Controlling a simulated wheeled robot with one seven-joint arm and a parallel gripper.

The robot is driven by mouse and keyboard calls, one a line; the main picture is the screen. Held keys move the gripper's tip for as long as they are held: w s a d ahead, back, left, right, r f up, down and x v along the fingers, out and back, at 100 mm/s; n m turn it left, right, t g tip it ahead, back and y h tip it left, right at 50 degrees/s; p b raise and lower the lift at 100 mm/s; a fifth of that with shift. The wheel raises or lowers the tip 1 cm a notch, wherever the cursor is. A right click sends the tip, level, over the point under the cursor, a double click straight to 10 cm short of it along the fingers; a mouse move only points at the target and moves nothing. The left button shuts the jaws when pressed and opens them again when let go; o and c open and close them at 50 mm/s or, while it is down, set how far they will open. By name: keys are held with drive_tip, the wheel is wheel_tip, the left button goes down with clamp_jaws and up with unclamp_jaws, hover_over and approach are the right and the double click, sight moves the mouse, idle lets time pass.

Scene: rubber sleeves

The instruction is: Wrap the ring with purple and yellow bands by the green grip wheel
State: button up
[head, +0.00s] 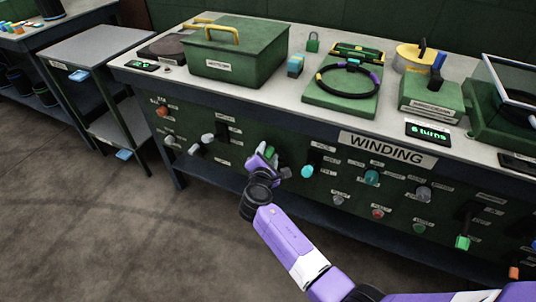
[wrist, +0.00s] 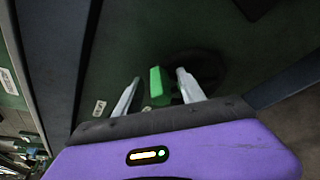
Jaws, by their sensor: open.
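The dark ring (head: 347,96) with purple and yellow bands lies on a green block on the bench top, toward the back. The green grip (head: 270,152) of a dark wheel is on the bench's front panel, largely hidden behind my gripper (head: 265,155). In the wrist view, the green grip (wrist: 157,84) stands between the two pale fingers of my gripper (wrist: 156,88), with the dark wheel (wrist: 208,66) behind it. The fingers are open, one on each side of the grip. The right finger looks closer to it; I cannot tell whether either touches.
Other knobs and levers, such as a cyan knob (head: 307,171) and a teal knob (head: 371,177), stick out of the panel under the WINDING sign (head: 387,150). A display (head: 428,131) reads "6 turns". A grey side table (head: 95,47) stands at left; the floor in front is clear.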

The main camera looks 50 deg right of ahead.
clamp_jaws()
drive_tip(key=shift+d+r, duration=0.15)
idle(1.2)
